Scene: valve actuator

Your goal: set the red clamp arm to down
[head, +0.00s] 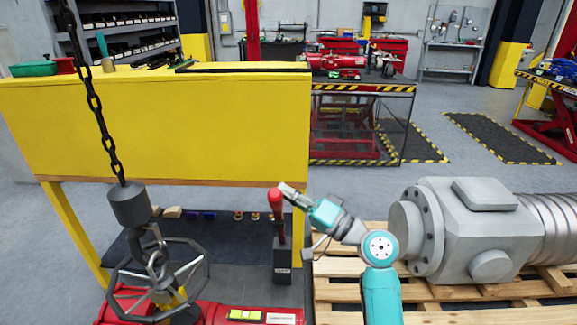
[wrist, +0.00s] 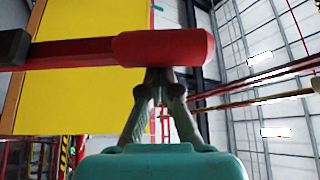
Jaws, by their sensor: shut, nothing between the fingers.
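The red clamp arm (head: 276,205) stands upright on a dark grey block (head: 282,262), in the middle of the head view, in front of the yellow bench. In the wrist view its thick red grip (wrist: 170,47) lies across the picture, with its thinner bar running off to the left. My gripper (head: 284,188) is close beside the upper end of the grip in the head view. In the wrist view its fingertips (wrist: 159,76) are together and empty, right at the grip's edge. I cannot tell whether they touch it.
A yellow bench (head: 160,115) stands behind the clamp. A chain (head: 95,105) hangs at left above a grey handwheel (head: 158,280) and red actuator. A grey valve body (head: 475,235) lies on a wooden pallet (head: 340,268) at right.

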